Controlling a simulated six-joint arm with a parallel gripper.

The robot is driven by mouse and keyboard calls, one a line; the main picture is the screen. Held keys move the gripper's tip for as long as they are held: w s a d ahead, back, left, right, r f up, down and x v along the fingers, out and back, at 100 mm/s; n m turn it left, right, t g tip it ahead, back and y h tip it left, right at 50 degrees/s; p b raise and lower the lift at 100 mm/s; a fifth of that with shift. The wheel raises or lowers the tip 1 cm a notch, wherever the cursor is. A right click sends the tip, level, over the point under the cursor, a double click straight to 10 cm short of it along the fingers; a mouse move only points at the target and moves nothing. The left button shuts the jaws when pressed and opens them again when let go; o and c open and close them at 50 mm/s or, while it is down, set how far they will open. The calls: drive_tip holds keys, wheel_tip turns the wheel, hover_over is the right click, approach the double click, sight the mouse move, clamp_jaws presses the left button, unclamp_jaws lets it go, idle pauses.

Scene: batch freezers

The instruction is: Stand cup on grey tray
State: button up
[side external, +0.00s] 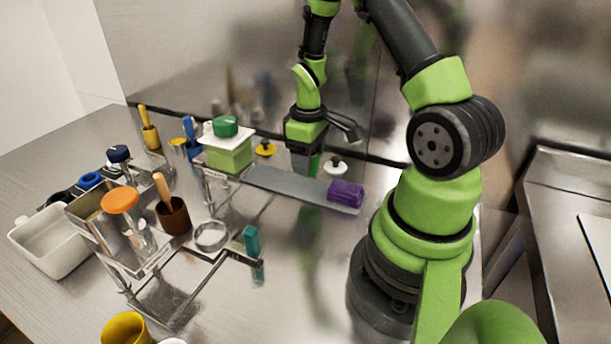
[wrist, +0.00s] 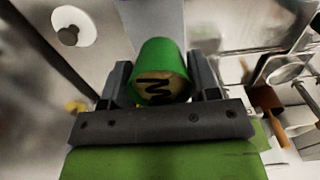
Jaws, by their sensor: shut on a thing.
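My gripper (side external: 304,166) points down above the grey tray (side external: 285,186), a long flat strip in the middle of the side view. In the wrist view, the jaws of my gripper (wrist: 163,80) are shut on a green cup (wrist: 162,55), one on each side. The cup's end towards the camera is tan with a dark zigzag mark. In the side view the cup is mostly hidden by the jaws. I cannot tell the gap between cup and tray. A blue-grey strip, likely the tray (wrist: 152,17), shows beyond the cup in the wrist view.
A purple rolled item (side external: 346,192) lies on the tray's right end. A green tub (side external: 228,153) stands at its left end. Small knobs, yellow (side external: 265,149) and white (side external: 336,166), sit behind. A metal rack with an orange-lidded jar (side external: 120,201) and a brown pot (side external: 173,217) stands left.

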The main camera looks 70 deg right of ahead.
sight(308, 189)
drive_tip(key=shift+f, duration=2.3)
drive_tip(key=shift+f, duration=0.15)
drive_tip(key=o, duration=0.9)
wheel_tip(308, 189, up, 12)
drive_tip(key=s+a+r+m+t, duration=0.15)
drive_tip(key=a+r+t, duration=0.25)
drive_tip(key=a+r, duration=0.7)
drive_tip(key=s+a+r+t, duration=0.1)
drive_tip(key=s+a+r, duration=0.1)
drive_tip(key=s+a+r+m+t+y, duration=0.1)
drive_tip(key=s+a+r, duration=0.1)
drive_tip(key=s+a, duration=0.1)
drive_tip(key=s+a+r+m+t+y, duration=0.1)
drive_tip(key=s+a+r, duration=0.1)
drive_tip(key=shift+s+a+r+m, duration=0.1)
drive_tip(key=shift+s+a+m, duration=0.05)
drive_tip(key=shift+s+m, duration=0.15)
